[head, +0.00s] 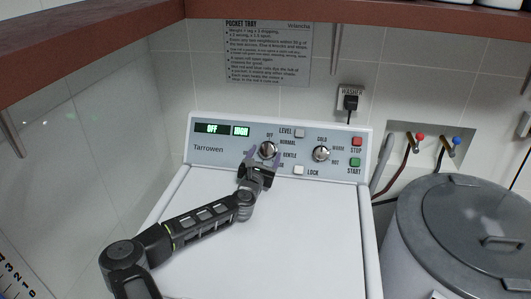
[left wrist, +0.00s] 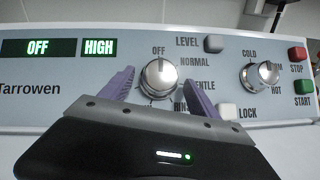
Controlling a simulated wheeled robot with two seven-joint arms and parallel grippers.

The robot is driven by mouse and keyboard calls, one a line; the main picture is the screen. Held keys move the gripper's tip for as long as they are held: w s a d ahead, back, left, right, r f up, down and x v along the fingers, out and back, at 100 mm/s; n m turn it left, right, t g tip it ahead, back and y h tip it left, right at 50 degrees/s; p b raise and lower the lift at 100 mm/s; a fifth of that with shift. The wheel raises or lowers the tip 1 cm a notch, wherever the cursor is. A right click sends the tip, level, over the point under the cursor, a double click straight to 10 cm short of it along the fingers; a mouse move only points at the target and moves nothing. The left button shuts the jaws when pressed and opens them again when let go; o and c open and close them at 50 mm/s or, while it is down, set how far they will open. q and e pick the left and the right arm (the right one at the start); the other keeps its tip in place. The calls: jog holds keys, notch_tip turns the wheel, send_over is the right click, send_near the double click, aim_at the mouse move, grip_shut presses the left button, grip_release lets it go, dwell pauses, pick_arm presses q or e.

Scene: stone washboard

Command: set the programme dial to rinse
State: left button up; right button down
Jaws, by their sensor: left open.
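The programme dial (head: 268,149) is a silver knob on the washer's pale blue control panel (head: 215,158). In the left wrist view the dial (left wrist: 159,77) has OFF above it, NORMAL and GENTLE to its right, and a partly hidden RINSE label (left wrist: 182,107) at lower right. Its mark appears to point up at OFF. The left display (left wrist: 38,48) reads OFF. My left gripper (head: 263,155) is open, its purple fingers on either side of the dial; I cannot tell whether they touch it. My right gripper is not in view.
A second knob (head: 321,153) marked COLD and HOT sits to the right. LEVEL (head: 300,132) and LOCK (head: 299,170) buttons, red STOP (head: 357,142) and green START (head: 355,162) are close by. A lidded grey bin (head: 470,220) stands right of the washer.

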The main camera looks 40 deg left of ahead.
pick_arm(q)
jog(key=shift+w+a, duration=0.1)
jog(key=shift+w, duration=0.2)
jog(key=c, duration=1.4)
